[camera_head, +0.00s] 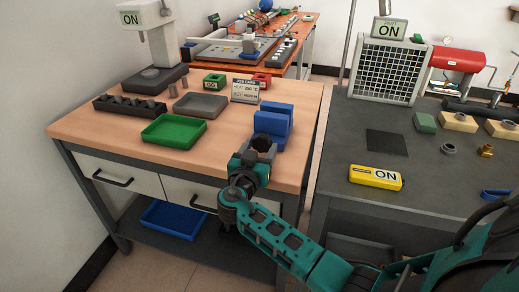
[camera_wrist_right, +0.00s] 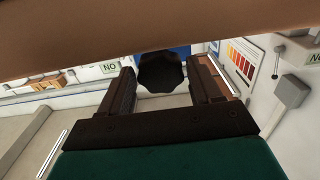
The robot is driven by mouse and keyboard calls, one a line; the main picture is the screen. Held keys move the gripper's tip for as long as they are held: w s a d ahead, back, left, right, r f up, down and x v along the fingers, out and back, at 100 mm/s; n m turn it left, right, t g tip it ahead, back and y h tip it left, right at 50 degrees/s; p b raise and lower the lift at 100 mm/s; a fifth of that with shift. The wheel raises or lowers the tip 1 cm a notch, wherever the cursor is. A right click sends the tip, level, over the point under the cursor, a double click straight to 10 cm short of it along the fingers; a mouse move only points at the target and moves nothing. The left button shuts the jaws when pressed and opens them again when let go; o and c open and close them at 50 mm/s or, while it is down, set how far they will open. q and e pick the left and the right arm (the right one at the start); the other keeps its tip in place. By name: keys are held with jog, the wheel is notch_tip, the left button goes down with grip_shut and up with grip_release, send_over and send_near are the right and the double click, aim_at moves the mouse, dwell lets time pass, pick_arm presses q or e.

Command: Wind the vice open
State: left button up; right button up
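The blue vice (camera_head: 275,121) stands at the front right of the wooden bench, partly hidden behind my right gripper. My right gripper (camera_head: 262,148) is at the vice's front, near the bench edge. In the right wrist view, my right gripper (camera_wrist_right: 165,88) has its two fingers apart, with a dark lobed knob (camera_wrist_right: 162,73) showing between them. Gaps show on both sides of the knob, so the fingers do not appear to grip it. Part of the blue vice (camera_wrist_right: 180,52) shows behind the knob. The jaw opening is hard to tell. My left gripper is not in view.

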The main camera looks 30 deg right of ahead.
jog(key=c, duration=0.7)
jog(key=shift+n, duration=0.4)
